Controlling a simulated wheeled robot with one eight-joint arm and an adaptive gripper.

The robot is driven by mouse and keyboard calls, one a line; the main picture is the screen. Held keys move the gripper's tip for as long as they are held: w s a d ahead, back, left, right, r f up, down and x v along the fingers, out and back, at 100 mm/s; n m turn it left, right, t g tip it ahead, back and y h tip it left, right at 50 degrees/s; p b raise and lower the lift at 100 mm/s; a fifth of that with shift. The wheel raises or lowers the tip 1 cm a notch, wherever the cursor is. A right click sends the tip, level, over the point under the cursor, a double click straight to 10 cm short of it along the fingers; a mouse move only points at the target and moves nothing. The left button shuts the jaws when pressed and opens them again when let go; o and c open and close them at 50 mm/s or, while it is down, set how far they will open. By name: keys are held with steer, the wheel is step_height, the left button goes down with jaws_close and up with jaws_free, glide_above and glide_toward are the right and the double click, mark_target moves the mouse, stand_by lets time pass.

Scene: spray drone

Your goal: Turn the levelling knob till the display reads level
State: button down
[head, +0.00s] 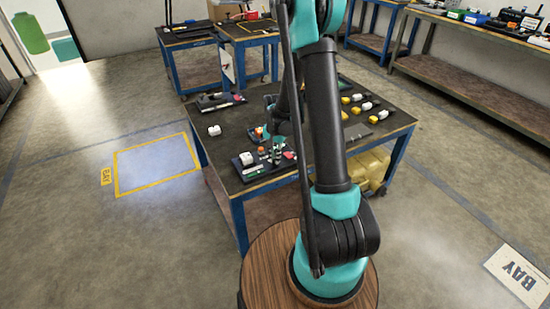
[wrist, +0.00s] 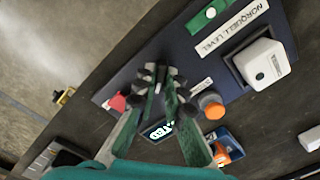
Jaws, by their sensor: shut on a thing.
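The levelling device is a dark blue plate (wrist: 188,62) with a white label reading "NORQUELL LEVEL" (wrist: 233,27); in the head view it lies at the table's near left corner. It carries a white block (wrist: 264,64), an orange knob (wrist: 211,105) and a red knob (wrist: 118,102). My gripper (wrist: 160,72) is shut over the plate between the red and orange knobs. Its fingers hide most of what they grip, so I cannot tell its shape. A small lit display (wrist: 158,131) shows between the fingers; its reading is not legible.
A blue and orange item (wrist: 228,148) lies beside the plate. In the head view a white block (head: 214,130) and a dark tray (head: 218,101) lie on the left of the table, several yellow and white pieces (head: 357,97) on the right. Floor left of the table is clear.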

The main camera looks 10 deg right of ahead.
steer(key=shift+m, duration=0.6)
steer(key=c, duration=1.6)
jaws_free()
steer(key=shift+r, duration=0.1)
step_height(320, 180, up, 12)
